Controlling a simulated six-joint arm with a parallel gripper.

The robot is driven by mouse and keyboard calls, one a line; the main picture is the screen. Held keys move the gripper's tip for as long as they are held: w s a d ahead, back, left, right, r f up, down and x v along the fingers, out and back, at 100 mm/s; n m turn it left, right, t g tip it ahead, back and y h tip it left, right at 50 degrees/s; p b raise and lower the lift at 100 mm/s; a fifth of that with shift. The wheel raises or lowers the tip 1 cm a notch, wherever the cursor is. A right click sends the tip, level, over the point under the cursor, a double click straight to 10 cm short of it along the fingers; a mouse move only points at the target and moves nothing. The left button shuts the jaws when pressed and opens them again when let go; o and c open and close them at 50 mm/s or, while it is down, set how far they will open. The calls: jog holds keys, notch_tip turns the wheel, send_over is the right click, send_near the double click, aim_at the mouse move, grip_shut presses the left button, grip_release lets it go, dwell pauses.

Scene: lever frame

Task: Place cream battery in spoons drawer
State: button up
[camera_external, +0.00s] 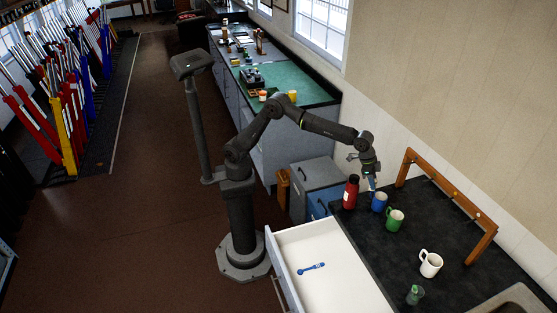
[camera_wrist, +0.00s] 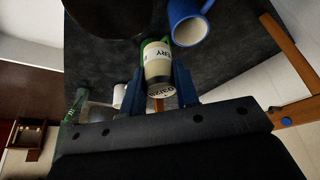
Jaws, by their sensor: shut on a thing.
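My gripper (camera_wrist: 158,80) is shut on the cream battery (camera_wrist: 157,66), with one blue finger on each side of it. The battery is cylindrical, with dark printing on its cream label. In the external view my gripper (camera_external: 372,182) is over the back left of the dark counter, by the blue mug; the battery is too small to make out there. The spoons drawer (camera_external: 290,237) is pulled out at the front, white inside, with a blue spoon (camera_external: 311,268) lying in it. The drawer is to the left of and below my gripper.
A red bottle (camera_external: 351,192), a blue mug (camera_external: 379,202), a green mug (camera_external: 395,220), a white mug (camera_external: 430,263) and a green glass (camera_external: 415,294) stand on the counter (camera_external: 375,245). A wooden rack (camera_external: 447,191) stands along the wall. Most of the drawer is bare.

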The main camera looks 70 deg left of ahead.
jog(key=s+d+m+g, duration=0.1)
jog(key=s+d+m, duration=0.3)
jog(key=s+d, duration=1)
jog(key=m+g+h, duration=0.1)
jog(key=m, duration=0.3)
send_over(316, 293)
jog(key=a, duration=0.2)
jog(key=shift+n+h, duration=0.3)
jog(key=f, duration=3.4)
jog(key=shift+s+d+f, duration=0.1)
jog(key=shift+s, duration=0.1)
jog(key=shift+f, duration=0.15)
jog(key=o, duration=1.1)
jog(key=shift+c, duration=0.2)
jog(key=w+v, duration=0.1)
jog(key=v, duration=1.1)
jog(key=shift+s, duration=0.3)
